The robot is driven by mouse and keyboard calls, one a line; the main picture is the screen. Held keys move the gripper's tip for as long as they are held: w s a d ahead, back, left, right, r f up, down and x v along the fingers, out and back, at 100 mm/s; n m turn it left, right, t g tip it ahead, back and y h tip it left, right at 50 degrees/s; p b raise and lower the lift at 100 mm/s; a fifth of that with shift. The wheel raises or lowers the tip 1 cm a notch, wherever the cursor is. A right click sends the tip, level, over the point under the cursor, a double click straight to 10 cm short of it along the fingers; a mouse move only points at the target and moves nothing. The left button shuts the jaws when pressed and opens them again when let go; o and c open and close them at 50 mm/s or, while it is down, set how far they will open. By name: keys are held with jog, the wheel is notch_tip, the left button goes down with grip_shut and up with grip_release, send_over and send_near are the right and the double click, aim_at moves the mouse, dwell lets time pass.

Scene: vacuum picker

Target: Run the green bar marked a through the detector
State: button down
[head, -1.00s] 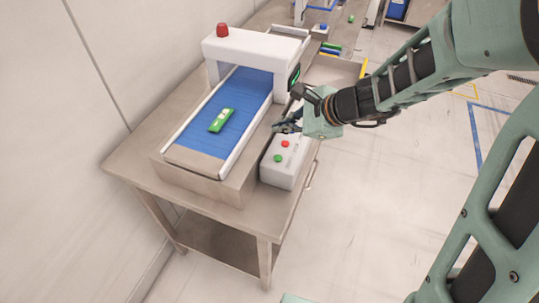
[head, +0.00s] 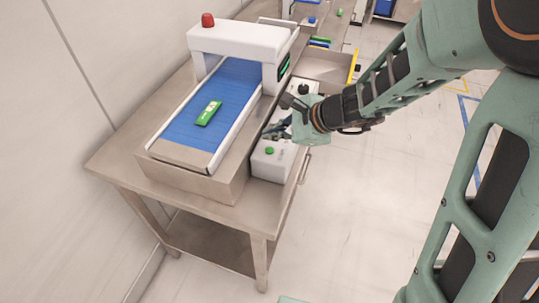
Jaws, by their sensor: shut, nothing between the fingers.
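A green bar (head: 208,113) with a pale label lies on the blue belt (head: 228,88), near the belt's front end; its lettering is too small to read. The white detector arch (head: 240,38), with a red lamp (head: 207,20) on top, spans the belt behind the bar. My gripper (head: 271,131) is shut and empty. It is over the white control box (head: 266,168) right of the conveyor, just behind the green button (head: 269,150). The fingers hide part of the box top, including most or all of the red button. I cannot tell whether they touch the box.
The conveyor stands on a steel table (head: 128,165). A tray (head: 325,68) with a yellow edge is behind my gripper, with green, blue and yellow bars near it. A second bench with coloured items is at the back. The floor on the right is clear.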

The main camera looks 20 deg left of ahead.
aim_at(270, 150)
jog(key=shift+f+b, duration=1.1)
jog(key=shift+f, duration=0.3)
dwell(0.3)
jog(key=shift+f+b, duration=0.4)
jog(key=shift+b, duration=0.2)
